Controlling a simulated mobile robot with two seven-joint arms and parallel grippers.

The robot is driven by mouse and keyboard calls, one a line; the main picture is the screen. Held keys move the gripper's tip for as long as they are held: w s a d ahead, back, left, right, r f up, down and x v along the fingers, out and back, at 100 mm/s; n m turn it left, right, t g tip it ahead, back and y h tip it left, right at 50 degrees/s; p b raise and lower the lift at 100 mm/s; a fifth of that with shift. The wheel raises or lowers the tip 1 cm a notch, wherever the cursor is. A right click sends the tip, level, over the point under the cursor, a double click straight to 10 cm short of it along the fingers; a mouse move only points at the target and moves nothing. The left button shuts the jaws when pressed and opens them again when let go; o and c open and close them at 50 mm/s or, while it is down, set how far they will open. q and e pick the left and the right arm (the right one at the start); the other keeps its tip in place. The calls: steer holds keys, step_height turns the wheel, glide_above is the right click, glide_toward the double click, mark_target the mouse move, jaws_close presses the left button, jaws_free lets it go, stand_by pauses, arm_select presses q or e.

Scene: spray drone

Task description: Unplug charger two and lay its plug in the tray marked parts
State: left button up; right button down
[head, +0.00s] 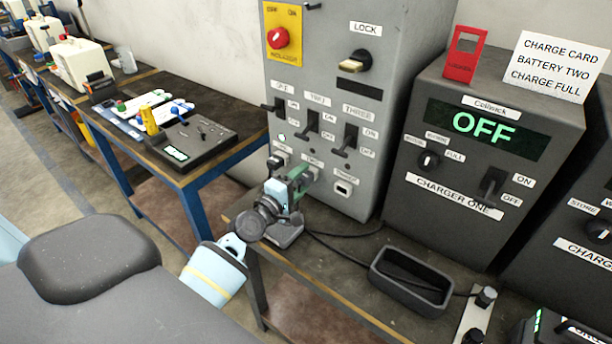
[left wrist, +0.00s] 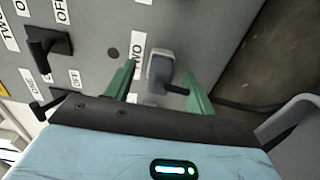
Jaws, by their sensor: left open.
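In the left wrist view a grey plug (left wrist: 161,70) sits in a socket of the grey panel, beside a partly covered label ending in "WO". A dark cable leaves it. My left gripper (left wrist: 161,76) is open, with one green finger on each side of the plug; I cannot tell whether they touch it. In the head view the left gripper (head: 298,182) is at the panel's lower sockets and mostly hides this plug. A dark open tray (head: 411,281) lies on the bench to the right; no marking on it is readable. My right gripper is not in view.
The grey panel (head: 330,95) has several switches and a LOCK knob. Charger one (head: 460,198) shows OFF, with a charge card (head: 556,66) on top. Cables (head: 345,236) cross the bench beside the tray. Another bench (head: 195,150) holds a control box at left.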

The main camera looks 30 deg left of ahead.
mark_target(300, 182)
arm_select(q)
jaws_close()
stand_by(0.4)
steer(key=shift+s, duration=0.1)
steer(key=shift+s, duration=0.85)
steer(key=shift+s+a+p, duration=0.15)
steer(key=shift+s, duration=0.9)
steer(key=shift+s+a+p, duration=0.1)
steer(key=shift+s+p, duration=0.05)
steer(key=shift+s, duration=0.85)
